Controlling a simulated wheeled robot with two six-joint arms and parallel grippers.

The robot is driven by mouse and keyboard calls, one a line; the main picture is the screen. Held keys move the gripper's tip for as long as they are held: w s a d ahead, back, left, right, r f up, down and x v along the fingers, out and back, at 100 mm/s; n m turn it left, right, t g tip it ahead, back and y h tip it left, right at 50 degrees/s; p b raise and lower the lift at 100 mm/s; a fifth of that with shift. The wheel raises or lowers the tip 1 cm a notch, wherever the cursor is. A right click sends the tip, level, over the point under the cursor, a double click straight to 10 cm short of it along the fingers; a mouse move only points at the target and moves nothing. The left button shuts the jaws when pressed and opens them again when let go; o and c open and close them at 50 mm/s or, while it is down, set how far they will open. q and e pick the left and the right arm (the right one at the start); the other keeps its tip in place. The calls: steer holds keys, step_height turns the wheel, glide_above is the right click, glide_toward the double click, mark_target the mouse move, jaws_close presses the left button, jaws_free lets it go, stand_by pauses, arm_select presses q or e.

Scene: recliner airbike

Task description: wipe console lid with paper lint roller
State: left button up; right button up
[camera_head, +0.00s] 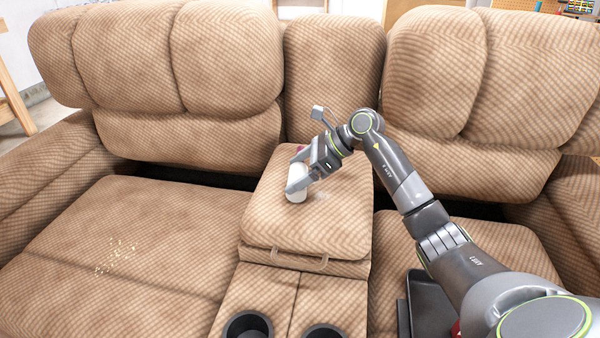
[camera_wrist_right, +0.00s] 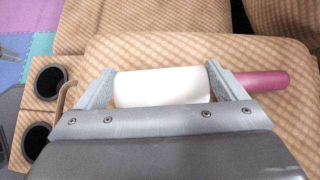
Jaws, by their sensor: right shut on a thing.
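The console lid (camera_head: 335,222) is the tan padded top between the two seats, with a handle loop at its front edge. The paper lint roller shows in the right wrist view as a white cylinder (camera_wrist_right: 160,86) with a pink handle (camera_wrist_right: 262,80) to the right. My right gripper (camera_head: 294,184) is shut on the roller, with one finger at each end of the white part. The roller is over the left half of the lid; I cannot tell whether it touches. A few pale specks (camera_head: 320,197) seem to lie on the lid beside it. My left gripper is out of view.
Two cup holders (camera_head: 248,326) sit in front of the lid. Light crumbs (camera_head: 117,256) lie on the left seat (camera_head: 165,220). A dark tray-like object (camera_head: 428,305) is on the right seat, under my arm. Backrests rise behind the lid.

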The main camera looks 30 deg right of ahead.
steer(key=shift+s+d+f, duration=0.15)
steer(key=shift+s+d, duration=0.35)
steer(key=shift+s, duration=0.35)
